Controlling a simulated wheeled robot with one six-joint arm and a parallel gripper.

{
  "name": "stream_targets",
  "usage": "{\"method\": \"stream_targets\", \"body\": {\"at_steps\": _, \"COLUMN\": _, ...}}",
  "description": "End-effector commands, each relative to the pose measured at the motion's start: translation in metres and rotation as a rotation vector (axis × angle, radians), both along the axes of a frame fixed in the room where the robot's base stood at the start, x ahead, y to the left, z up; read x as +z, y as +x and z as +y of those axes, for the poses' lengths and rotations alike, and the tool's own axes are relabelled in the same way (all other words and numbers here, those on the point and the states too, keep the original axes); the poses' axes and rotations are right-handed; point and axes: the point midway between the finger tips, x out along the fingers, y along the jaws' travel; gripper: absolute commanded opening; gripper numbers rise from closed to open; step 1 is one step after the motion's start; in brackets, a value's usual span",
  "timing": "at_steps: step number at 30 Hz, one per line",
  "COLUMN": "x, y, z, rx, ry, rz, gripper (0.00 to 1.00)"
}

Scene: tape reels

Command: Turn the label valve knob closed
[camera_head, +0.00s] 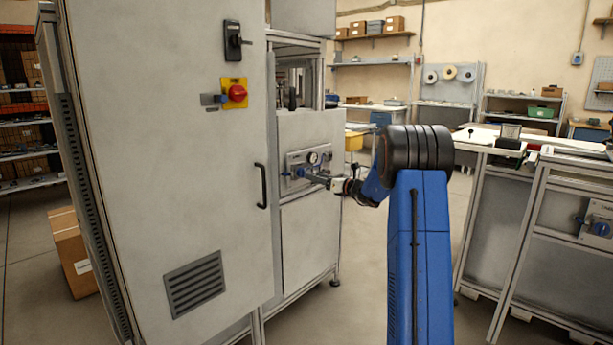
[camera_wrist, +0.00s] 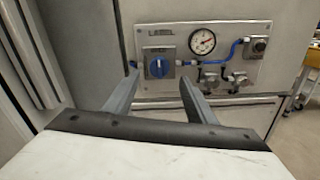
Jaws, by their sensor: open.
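The label valve knob (camera_wrist: 158,67) is a round blue knob with a light pointer mark, on a grey plate under a "LABEL" marking in the wrist view. Its pointer looks roughly upright. The valve panel (camera_wrist: 222,84) also carries a round gauge (camera_wrist: 202,41) and blue tubing. My gripper (camera_wrist: 158,84) is open, its two fingers spread below and to either side of the knob in the picture, with nothing between them. In the head view my gripper (camera_head: 318,178) is in front of the panel (camera_head: 296,157); whether it touches the knob cannot be told.
A large grey cabinet door (camera_head: 170,150) with a black handle (camera_head: 262,186) stands left of the panel. A workbench at right holds another panel with a blue knob (camera_head: 601,229). A cardboard box (camera_head: 72,250) sits on the floor at left. Open floor lies beyond my arm.

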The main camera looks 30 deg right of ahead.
Motion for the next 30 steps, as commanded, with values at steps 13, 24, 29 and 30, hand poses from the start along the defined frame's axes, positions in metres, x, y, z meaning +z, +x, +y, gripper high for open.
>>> {"method": "stream_targets", "body": {"at_steps": 13, "x": 0.000, "y": 0.056, "z": 0.021, "rx": 0.001, "ry": -0.001, "rz": 0.000, "gripper": 0.51}}
{"method": "stream_targets", "body": {"at_steps": 24, "x": 0.000, "y": 0.060, "z": 0.022, "rx": 0.000, "ry": -0.001, "rz": 0.001, "gripper": 0.51}}
{"method": "stream_targets", "body": {"at_steps": 29, "x": 0.000, "y": 0.060, "z": 0.022, "rx": 0.000, "ry": -0.001, "rz": 0.000, "gripper": 0.17}}
{"method": "stream_targets", "body": {"at_steps": 30, "x": 0.000, "y": 0.060, "z": 0.022, "rx": 0.000, "ry": -0.001, "rz": 0.001, "gripper": 0.10}}
